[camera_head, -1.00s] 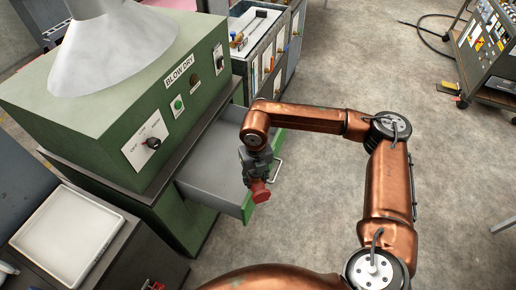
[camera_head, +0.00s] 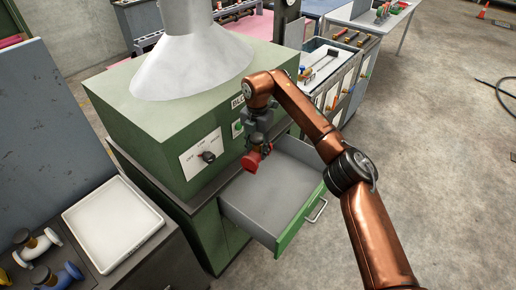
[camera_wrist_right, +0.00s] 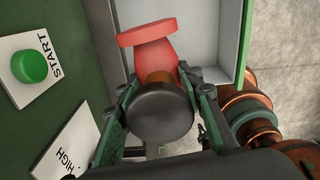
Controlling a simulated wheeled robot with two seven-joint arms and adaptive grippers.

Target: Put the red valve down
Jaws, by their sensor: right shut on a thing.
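The red valve (camera_head: 252,160) is held in my right gripper (camera_head: 261,143), which is shut on it. In the head view they are above the rear left part of the open drawer, close to the green machine's front. In the right wrist view the valve's red flanged end (camera_wrist_right: 150,48) points away from the gripper, and a dark round part (camera_wrist_right: 160,112) sits between the fingers of the right gripper (camera_wrist_right: 158,100). The grey drawer (camera_head: 262,205) with a green front is pulled out and looks empty. My left gripper is not in view.
The green blow-dry machine (camera_head: 150,120) with a knob and start button stands just left of the gripper. A white tray (camera_head: 113,262) lies on a dark bench at lower left, beside white and blue valves (camera_head: 40,245). Open floor is at right.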

